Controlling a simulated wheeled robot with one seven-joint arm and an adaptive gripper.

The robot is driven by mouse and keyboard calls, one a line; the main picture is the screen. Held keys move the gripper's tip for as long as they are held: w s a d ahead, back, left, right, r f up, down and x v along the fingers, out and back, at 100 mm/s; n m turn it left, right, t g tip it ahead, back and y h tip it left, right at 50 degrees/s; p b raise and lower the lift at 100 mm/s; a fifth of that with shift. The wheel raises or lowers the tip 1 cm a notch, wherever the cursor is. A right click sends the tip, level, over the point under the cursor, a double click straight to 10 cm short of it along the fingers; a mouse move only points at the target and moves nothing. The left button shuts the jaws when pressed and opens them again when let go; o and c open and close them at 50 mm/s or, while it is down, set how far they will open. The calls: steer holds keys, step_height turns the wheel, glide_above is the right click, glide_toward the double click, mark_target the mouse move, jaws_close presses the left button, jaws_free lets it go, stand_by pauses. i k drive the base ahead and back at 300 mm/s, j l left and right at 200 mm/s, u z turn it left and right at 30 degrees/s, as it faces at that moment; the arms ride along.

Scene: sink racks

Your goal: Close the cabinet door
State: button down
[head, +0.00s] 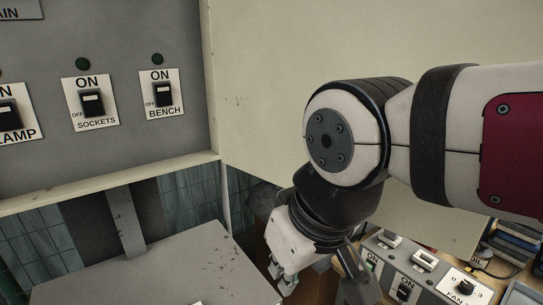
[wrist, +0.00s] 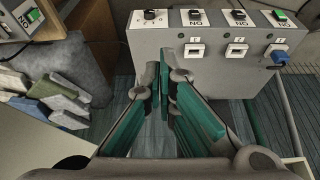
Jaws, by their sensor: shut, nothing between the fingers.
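The cabinet (head: 110,160) is a cream-edged box on the left of the head view, with a grey panel of labelled switches inside. A wide cream panel (head: 270,60), which looks like its door standing open, runs from the cabinet's right edge behind my arm. My arm hides part of this panel, and its far edge is unclear. My gripper (head: 284,279) points down, below and in front of the panel, with nothing seen in it. In the wrist view its teal-padded fingers (wrist: 168,82) are together and empty.
Books (wrist: 55,95) lie at the left. A grey flat-topped surface (head: 165,270) sits below the cabinet.

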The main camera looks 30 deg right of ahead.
mark_target(270, 57)
steer(key=k+l+z, duration=0.25)
steer(key=k, duration=0.25)
steer(key=k+l+z, duration=0.25)
steer(key=k, duration=0.2)
steer(key=i, duration=0.45)
